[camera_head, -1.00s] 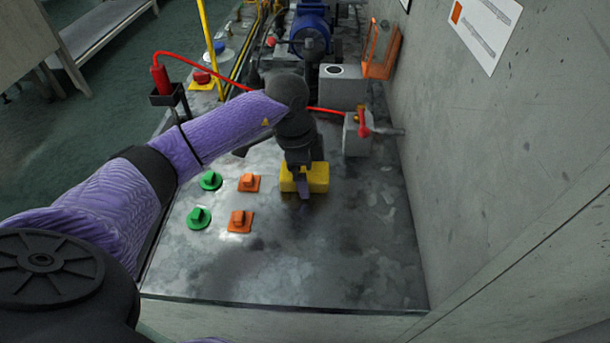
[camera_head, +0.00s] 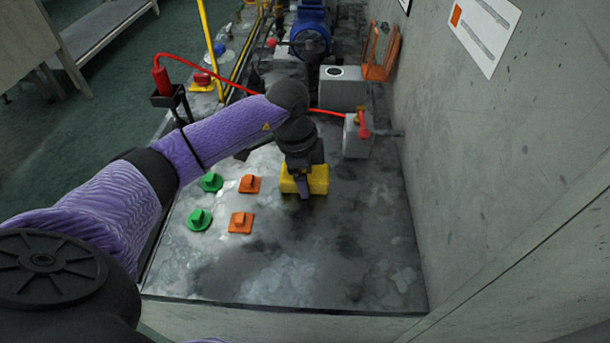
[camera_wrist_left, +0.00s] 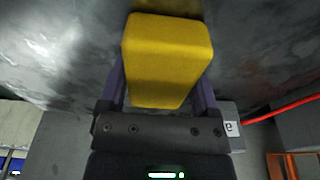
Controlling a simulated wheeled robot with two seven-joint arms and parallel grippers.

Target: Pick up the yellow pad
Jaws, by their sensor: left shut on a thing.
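The yellow pad (camera_head: 318,180) is a thick block over the right-middle part of the grey metal bench top. My left gripper (camera_head: 303,187) points down over it and is shut on it, with one finger on its near side. In the left wrist view the yellow pad (camera_wrist_left: 167,62) fills the space between the two purple fingers of my left gripper (camera_wrist_left: 160,90). A darker yellow patch shows behind it at the top edge. I cannot tell whether the pad touches the bench. My right gripper is not in view.
Green knobs (camera_head: 199,219) and orange knobs (camera_head: 241,222) stand left of the pad. A grey box (camera_head: 357,137) with a red handle (camera_head: 363,124) is behind it. A red hose (camera_head: 235,85) runs across the back. A concrete wall (camera_head: 480,170) bounds the right. The front bench is clear.

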